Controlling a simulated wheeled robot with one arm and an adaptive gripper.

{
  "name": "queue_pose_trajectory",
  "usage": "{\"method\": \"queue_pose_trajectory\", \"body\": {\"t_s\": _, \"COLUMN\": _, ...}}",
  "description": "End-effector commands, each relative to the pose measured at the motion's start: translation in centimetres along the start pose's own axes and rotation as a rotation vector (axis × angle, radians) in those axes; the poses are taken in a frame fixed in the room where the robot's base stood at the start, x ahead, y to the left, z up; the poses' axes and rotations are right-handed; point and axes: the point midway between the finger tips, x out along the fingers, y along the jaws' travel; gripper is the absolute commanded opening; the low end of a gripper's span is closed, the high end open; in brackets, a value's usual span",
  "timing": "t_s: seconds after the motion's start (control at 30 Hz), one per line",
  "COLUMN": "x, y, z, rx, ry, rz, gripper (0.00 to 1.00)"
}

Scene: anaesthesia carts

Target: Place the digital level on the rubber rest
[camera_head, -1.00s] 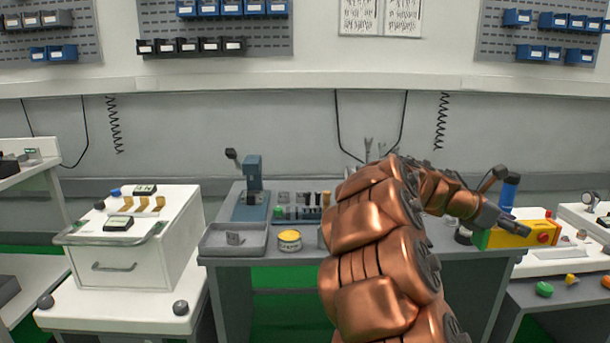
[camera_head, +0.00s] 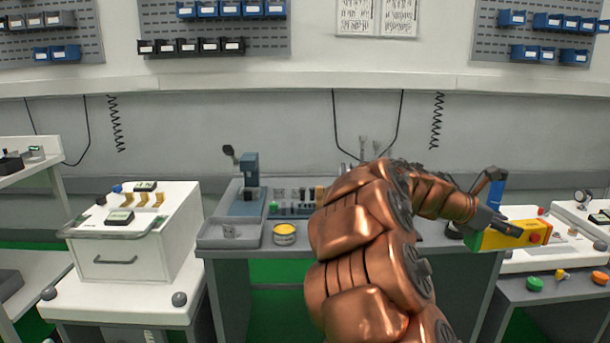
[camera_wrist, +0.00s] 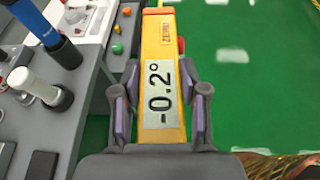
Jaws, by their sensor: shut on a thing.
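The digital level is a yellow bar with a red button near one end; it shows in the head view (camera_head: 538,233) at the right. The level is held up over green floor beside the bench edge. I cannot tell which thing is the rubber rest.
The grey workbench (camera_head: 400,246) carries a grey tray (camera_head: 213,238), a yellow-lidded tin (camera_head: 285,234) and a blue press (camera_head: 250,185). A blue-handled tool (camera_wrist: 40,28) and a white cylinder (camera_wrist: 35,85) stand left of the level. A white cart (camera_head: 135,250) is at left.

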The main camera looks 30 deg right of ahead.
Motion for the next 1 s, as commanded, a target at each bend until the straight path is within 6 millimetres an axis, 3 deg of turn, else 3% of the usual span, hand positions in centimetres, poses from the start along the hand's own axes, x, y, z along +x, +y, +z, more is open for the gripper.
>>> {"method": "queue_pose_trajectory", "body": {"t_s": 0.27, "x": -4.0, "y": 0.5, "z": -2.4, "rx": -0.047, "ry": 0.0, "rz": 0.11, "gripper": 0.0}}
{"method": "queue_pose_trajectory", "body": {"t_s": 1.0, "x": -18.5, "y": 3.0, "z": -11.3, "rx": -0.219, "ry": 0.001, "rz": 0.528, "gripper": 0.0}}
